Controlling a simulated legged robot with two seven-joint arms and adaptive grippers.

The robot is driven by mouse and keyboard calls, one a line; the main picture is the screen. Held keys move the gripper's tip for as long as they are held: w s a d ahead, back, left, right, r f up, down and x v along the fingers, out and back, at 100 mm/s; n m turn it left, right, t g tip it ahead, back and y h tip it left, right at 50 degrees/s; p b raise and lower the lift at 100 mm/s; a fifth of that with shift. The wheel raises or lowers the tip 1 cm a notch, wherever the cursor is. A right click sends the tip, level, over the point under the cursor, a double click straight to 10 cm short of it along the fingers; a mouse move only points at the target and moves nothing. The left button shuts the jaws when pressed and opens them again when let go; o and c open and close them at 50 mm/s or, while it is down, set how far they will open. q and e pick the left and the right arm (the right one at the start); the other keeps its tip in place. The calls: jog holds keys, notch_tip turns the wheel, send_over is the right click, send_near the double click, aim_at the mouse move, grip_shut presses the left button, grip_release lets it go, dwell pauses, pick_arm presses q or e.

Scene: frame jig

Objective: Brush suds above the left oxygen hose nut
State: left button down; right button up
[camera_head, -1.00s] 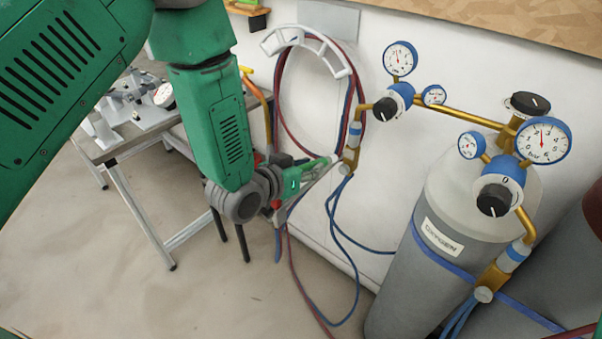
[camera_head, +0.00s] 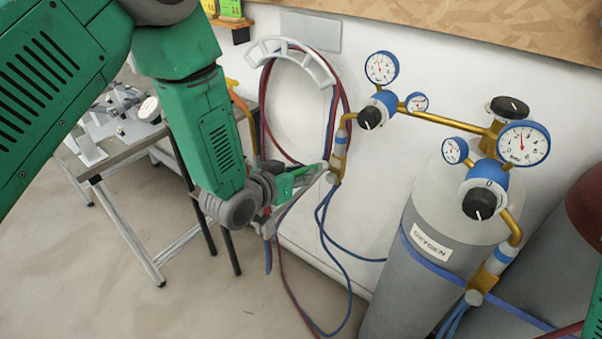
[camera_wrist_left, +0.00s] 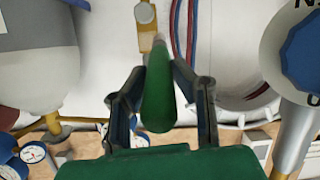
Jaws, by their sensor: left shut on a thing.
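My left gripper (camera_head: 283,188) is shut on a green-handled brush (camera_wrist_left: 158,95). The handle lies between the two dark fingers in the left wrist view, pointing away from the palm. The brush's far end reaches the left brass hose nut (camera_head: 337,168), below the grey-and-blue fitting (camera_head: 340,147) of the left regulator. The brass nut also shows in the left wrist view (camera_wrist_left: 152,42), just beyond the handle. I cannot tell whether the bristles touch it, and no suds can be made out. My right gripper is not in view.
The grey oxygen cylinder (camera_head: 408,265) stands at the right with its own gauges (camera_head: 523,144). A metal bench (camera_head: 120,152) stands at the left. The floor between is clear.

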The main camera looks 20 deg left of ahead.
pick_arm(q)
jog(key=shift+w+d, duration=0.25)
jog(key=shift+w, duration=0.4)
jog(key=shift+s+d, duration=0.75)
jog(key=shift+d, duration=1.15)
jog(key=shift+w+a, duration=0.25)
jog(key=shift+a, duration=0.4)
jog(key=shift+w+a, duration=0.3)
jog(key=shift+a, duration=0.35)
jog(key=shift+w+a, duration=0.25)
jog(key=shift+a, duration=0.4)
jog(key=shift+s+a+p, duration=0.15)
jog(key=shift+s+a, duration=0.1)
jog(key=shift+s, duration=0.5)
jog(key=shift+s+a+p, duration=0.1)
jog(key=shift+s+a, duration=0.15)
jog(key=shift+s, duration=0.45)
jog(key=shift+s+a+p, duration=0.15)
jog(key=shift+s+a, duration=0.1)
jog(key=shift+s, duration=0.5)
jog(key=shift+s+a, duration=0.25)
jog(key=shift+s, duration=0.4)
